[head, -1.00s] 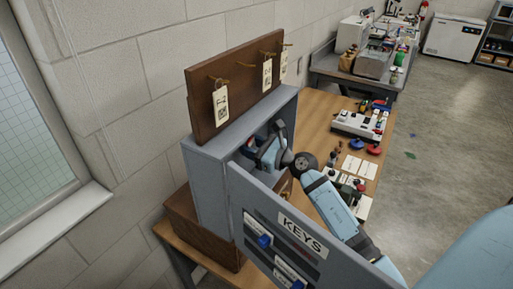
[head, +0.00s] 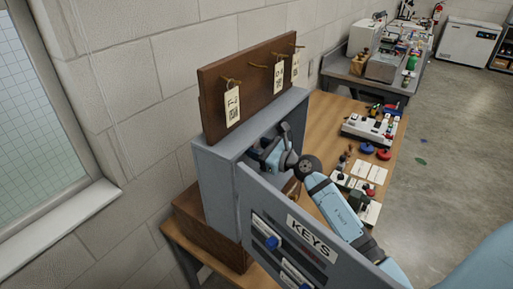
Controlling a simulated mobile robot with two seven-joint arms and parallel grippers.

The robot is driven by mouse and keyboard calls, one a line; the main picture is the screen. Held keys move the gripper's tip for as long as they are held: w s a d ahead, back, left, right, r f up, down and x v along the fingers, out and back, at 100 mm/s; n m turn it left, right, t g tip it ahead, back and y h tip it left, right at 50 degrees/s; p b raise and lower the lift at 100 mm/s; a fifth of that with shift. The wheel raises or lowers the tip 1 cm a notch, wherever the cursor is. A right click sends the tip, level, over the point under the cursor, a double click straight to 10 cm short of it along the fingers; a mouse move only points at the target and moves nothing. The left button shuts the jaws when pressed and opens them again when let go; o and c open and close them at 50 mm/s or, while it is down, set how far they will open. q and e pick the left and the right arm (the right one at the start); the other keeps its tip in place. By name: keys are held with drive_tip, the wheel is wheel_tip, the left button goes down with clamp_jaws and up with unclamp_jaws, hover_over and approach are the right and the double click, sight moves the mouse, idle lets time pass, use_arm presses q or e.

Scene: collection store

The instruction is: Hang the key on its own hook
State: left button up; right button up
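My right gripper (head: 264,151) reaches over the door into the cabinet opening. Its fingertips are hidden or too small to tell, so I cannot see whether it is open or shut. I cannot make out the key or the hooks inside the cabinet. My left gripper is not in view.
A brown board (head: 250,88) with several hanging paper tags stands on the cabinet top. A white tray (head: 366,130), red and blue round items and cards lie on the table (head: 328,108) to the right.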

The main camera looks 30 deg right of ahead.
drive_tip(key=o, duration=1)
drive_tip(key=shift+s+d+f, duration=0.1)
drive_tip(key=shift+s+d, duration=0.1)
drive_tip(key=shift+s, duration=0.25)
drive_tip(key=b+v, duration=0.3)
drive_tip(key=v, duration=1)
drive_tip(key=shift+a+b, duration=0.1)
drive_tip(key=shift+b, duration=0.2)
